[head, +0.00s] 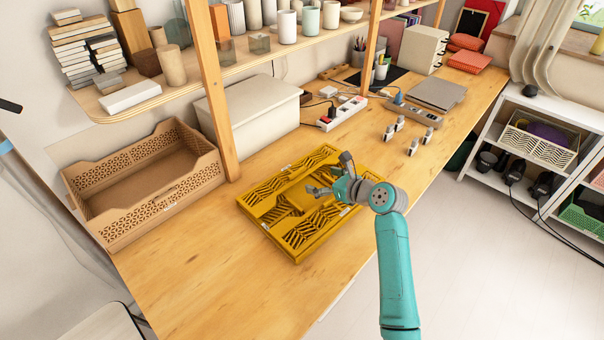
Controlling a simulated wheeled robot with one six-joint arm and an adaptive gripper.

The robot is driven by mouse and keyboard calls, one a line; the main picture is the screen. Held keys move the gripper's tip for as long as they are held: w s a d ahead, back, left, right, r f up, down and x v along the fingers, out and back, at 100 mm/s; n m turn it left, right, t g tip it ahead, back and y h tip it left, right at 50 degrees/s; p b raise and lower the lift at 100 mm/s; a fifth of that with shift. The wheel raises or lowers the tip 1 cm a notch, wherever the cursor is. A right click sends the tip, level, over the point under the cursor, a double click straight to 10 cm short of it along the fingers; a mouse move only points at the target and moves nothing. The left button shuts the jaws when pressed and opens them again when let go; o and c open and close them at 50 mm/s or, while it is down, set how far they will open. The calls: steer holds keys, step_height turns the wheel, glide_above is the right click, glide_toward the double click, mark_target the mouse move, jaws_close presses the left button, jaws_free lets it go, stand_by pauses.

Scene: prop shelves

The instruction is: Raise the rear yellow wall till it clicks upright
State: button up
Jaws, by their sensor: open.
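The yellow crate (262,222) lies on the wooden bench with its patterned walls folded down flat. A slotted yellow wall panel (318,162) lies low along its far side, and another slotted panel (298,237) lies at its near side. No wall of it stands upright. My gripper (324,177) is open above the right half of the crate, with its fingers pointing left. The gripper and wrist hide part of the crate's middle and right. I cannot tell whether a finger touches a panel.
A brown crate (178,197) with raised walls stands left, beyond a wooden post (212,95). A white box (252,122) and a power strip (343,112) are behind. Small grey items (399,124) stand to the right. The bench's front left (190,270) is clear.

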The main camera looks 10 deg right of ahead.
mark_target(298, 172)
steer(key=x, duration=0.9)
steer(key=shift+w+a+f, duration=0.2)
steer(key=shift+w+a, duration=0.05)
steer(key=c, duration=1.7)
